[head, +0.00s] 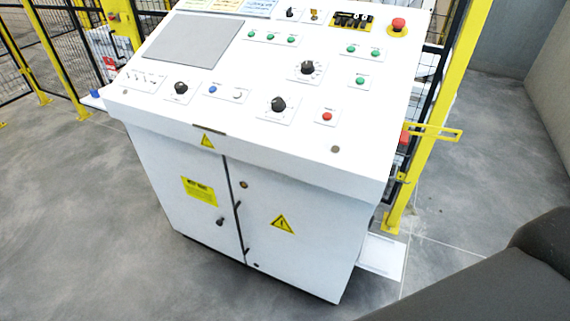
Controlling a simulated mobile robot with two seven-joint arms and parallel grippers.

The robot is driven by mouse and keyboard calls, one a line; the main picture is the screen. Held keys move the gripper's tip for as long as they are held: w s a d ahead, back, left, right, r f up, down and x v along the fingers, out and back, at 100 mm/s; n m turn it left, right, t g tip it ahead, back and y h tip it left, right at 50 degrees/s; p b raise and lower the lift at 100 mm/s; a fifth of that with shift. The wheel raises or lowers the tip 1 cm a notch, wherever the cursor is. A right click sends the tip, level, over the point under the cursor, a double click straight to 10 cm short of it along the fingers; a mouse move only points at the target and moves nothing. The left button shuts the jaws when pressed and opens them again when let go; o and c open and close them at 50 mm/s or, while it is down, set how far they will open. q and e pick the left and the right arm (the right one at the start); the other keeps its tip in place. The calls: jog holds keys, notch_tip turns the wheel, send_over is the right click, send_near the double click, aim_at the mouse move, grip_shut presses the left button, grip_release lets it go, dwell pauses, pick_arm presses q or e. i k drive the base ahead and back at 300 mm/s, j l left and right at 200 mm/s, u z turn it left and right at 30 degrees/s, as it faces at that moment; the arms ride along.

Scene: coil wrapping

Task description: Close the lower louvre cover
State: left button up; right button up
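A white control cabinet (270,213) with a sloped control panel stands in the middle of the head view. A flat white panel (383,256) sticks out low behind its right side. It may be the lower louvre cover, but no slats show and I cannot tell. Most of the cabinet's right side is hidden. Neither of my grippers is in view. A dark rounded part, probably of my own arm, fills the lower right corner.
The cabinet's two front doors look shut. A yellow fence post (440,110) with a yellow bracket (435,132) stands right of the cabinet. Black mesh fencing (62,50) runs behind at the left. Grey floor (90,220) is clear at the left and front.

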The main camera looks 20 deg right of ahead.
aim_at(379, 254)
jog(key=k+l, duration=0.2)
jog(key=l, duration=0.2)
jog(key=k+l, duration=0.25)
jog(key=l, duration=0.15)
jog(key=k+l, duration=0.2)
jog(key=l, duration=0.2)
jog(key=k+l, duration=0.2)
jog(key=l, duration=0.15)
